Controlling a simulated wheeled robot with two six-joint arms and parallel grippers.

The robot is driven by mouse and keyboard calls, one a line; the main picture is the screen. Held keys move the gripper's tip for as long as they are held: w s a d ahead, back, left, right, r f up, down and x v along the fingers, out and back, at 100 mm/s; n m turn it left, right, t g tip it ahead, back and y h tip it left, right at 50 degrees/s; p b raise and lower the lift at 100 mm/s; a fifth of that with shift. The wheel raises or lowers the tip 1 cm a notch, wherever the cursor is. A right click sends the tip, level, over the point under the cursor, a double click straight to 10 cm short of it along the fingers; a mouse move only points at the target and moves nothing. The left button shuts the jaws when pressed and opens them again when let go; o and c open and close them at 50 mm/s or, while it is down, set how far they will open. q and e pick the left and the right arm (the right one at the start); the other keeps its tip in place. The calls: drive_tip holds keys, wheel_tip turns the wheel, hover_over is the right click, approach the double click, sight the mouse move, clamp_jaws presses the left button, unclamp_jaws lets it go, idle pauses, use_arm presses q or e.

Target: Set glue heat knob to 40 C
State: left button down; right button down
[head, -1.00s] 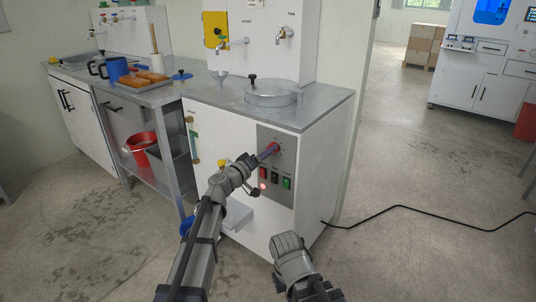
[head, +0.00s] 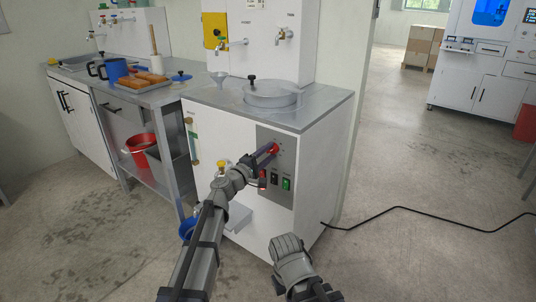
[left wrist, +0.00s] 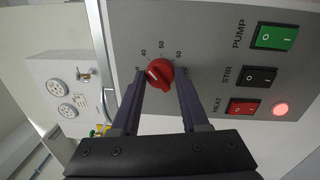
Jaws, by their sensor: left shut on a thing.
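The red glue heat knob (left wrist: 160,74) sits on the grey control panel (left wrist: 205,45), with printed marks including 40, 50 and 60 around it. Its short white pointer line faces the upper left in the left wrist view, toward the 40 side; the exact setting is hard to read. My left gripper (left wrist: 160,80) is shut on the knob, one finger on each side. In the head view my left gripper (head: 268,153) reaches the panel and partly hides the knob (head: 274,147). My right arm's end (head: 288,248) is low in front of the cabinet; its fingers cannot be made out.
Beside the knob are a green PUMP switch (left wrist: 275,37), a black STIR switch (left wrist: 257,76), a red HEAT switch (left wrist: 243,107) and a lit red lamp (left wrist: 281,109). A lidded pot (head: 270,95) tops the cabinet. A black cable (head: 400,208) crosses the floor at right.

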use_arm(q)
drive_tip(key=shift+n, duration=0.5)
drive_tip(key=shift+c, duration=2)
unclamp_jaws()
drive_tip(key=shift+s, duration=0.1)
drive_tip(key=v, duration=0.7)
drive_tip(key=shift+s+a+b, duration=0.2)
drive_tip(key=shift+a+b, duration=0.05)
drive_tip(key=shift+b, duration=0.05)
